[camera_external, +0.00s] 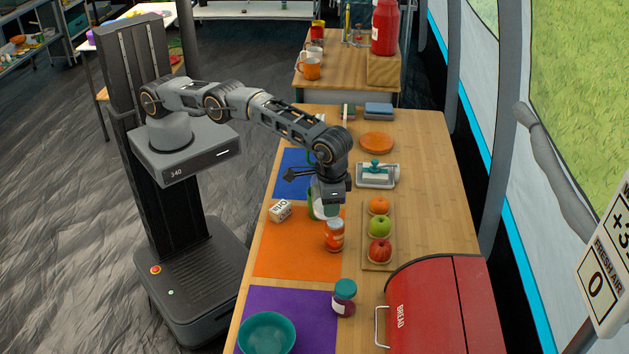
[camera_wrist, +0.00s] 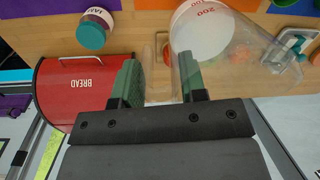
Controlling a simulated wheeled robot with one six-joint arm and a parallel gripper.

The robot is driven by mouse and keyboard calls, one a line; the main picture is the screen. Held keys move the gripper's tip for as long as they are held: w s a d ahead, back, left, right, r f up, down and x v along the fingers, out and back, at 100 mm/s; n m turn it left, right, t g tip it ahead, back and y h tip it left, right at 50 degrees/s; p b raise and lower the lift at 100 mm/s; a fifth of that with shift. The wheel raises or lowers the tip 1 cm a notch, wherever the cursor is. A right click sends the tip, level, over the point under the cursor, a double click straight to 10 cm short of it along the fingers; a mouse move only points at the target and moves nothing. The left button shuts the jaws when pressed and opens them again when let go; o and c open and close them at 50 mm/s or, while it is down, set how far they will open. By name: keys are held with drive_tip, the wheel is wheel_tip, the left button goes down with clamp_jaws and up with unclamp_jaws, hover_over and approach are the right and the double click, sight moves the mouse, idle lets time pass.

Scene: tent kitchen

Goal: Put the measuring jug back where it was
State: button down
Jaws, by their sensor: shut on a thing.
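The measuring jug (camera_wrist: 238,52) is clear, with red numbers over a whitish part. It fills the upper right of the wrist view. My gripper (camera_wrist: 160,78) is shut on it; its green-padded fingers are at the jug's left side, though the exact grip spot is unclear. In the external view my gripper (camera_external: 324,198) points down over the table, and the jug (camera_external: 331,209) is partly hidden by it, near the border of the blue mat (camera_external: 291,160) and the orange mat (camera_external: 283,263). I cannot tell whether the jug touches the table.
A fruit board (camera_external: 379,266), a butter dish (camera_external: 377,176), a teal-lidded jar (camera_external: 344,297), a teal bowl (camera_external: 266,334) on a purple mat (camera_external: 311,338) and a red bread bin (camera_external: 440,310) surround the area.

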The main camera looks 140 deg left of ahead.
drive_tip(key=s+d+r+m+b, duration=0.3)
drive_tip(key=s+d+m+b, duration=0.4)
drive_tip(key=s+d+b, duration=0.25)
drive_tip(key=s+d+f+m+t+b, duration=0.1)
drive_tip(key=s+d+f+m, duration=0.1)
drive_tip(key=s+f+m, duration=0.3)
drive_tip(key=s+d+f+m, duration=0.2)
drive_tip(key=s+f+m, duration=0.1)
drive_tip(key=s+m, duration=0.4)
drive_tip(key=shift+w+a+f+m+p, duration=0.2)
drive_tip(key=shift+w+f+m+p, duration=0.15)
drive_tip(key=shift+w+f, duration=1.9)
drive_tip(key=shift+w+a+f+m+p, duration=0.15)
drive_tip(key=shift+w+f+m+p, duration=0.15)
drive_tip(key=shift+w+f, duration=2)
drive_tip(key=shift+w+a+f+m+p, duration=0.2)
drive_tip(key=shift+w+f+m+p, duration=0.15)
drive_tip(key=shift+w+f, duration=1.9)
drive_tip(key=shift+w+r, duration=0.45)
